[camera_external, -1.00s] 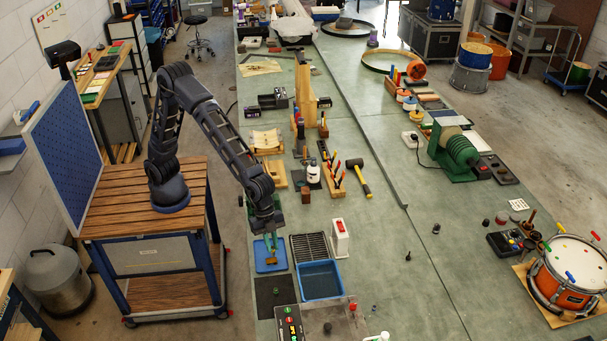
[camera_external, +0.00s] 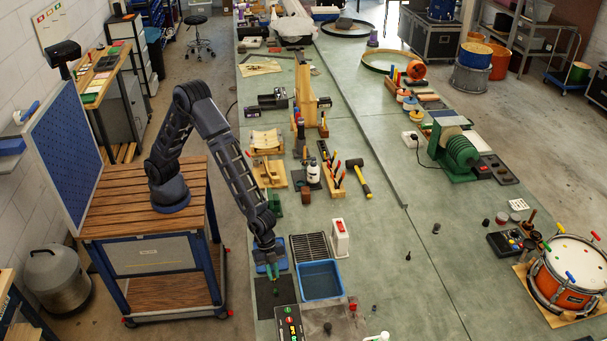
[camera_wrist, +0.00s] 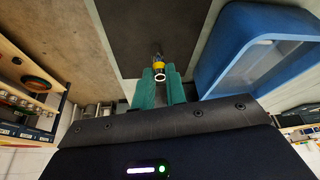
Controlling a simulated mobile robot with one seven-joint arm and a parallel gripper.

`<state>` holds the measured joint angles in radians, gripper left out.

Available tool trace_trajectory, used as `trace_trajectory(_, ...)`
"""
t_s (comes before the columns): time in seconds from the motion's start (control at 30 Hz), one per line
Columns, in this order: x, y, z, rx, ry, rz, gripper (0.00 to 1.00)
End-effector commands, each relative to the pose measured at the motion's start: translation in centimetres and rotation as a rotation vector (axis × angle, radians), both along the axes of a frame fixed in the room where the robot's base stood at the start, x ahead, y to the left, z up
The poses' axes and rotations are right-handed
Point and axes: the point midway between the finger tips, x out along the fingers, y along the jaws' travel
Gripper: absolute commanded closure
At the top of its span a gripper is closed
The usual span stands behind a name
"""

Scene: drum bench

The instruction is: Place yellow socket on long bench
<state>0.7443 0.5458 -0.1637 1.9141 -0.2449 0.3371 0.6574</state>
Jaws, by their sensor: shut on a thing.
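The yellow socket (camera_wrist: 160,66) shows in the wrist view as a small yellow ring with a pale rim, between the green fingertips of my gripper (camera_wrist: 160,76). My gripper is shut on it. In the external view my gripper (camera_external: 274,277) points down over the black mat (camera_external: 264,297) at the near left of the long bench (camera_external: 390,265). The arm and fingers hide the socket there. I cannot tell how high the socket is above the mat.
A blue bin (camera_external: 320,281) stands just right of the mat, and it also shows in the wrist view (camera_wrist: 222,75). A dark grille (camera_external: 309,246) and a white and red box (camera_external: 340,239) lie behind it. The middle of the bench is mostly clear.

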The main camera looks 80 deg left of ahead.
Motion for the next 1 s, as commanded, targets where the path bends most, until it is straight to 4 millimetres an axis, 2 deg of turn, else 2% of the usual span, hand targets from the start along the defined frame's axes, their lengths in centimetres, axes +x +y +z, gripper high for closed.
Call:
trace_trajectory(0.37,0.0,0.0,-4.1,0.002,0.001,0.000,1.00)
trace_trajectory(0.77,0.0,0.0,-4.5,0.001,0.001,0.000,1.00)
trace_trajectory(0.8,0.0,0.0,-4.5,0.001,0.001,-0.001,0.83)
trace_trajectory(0.9,0.0,0.0,-4.5,0.001,0.000,-0.001,0.65)
trace_trajectory(1.0,0.0,0.0,-4.5,0.001,0.000,0.000,0.65)
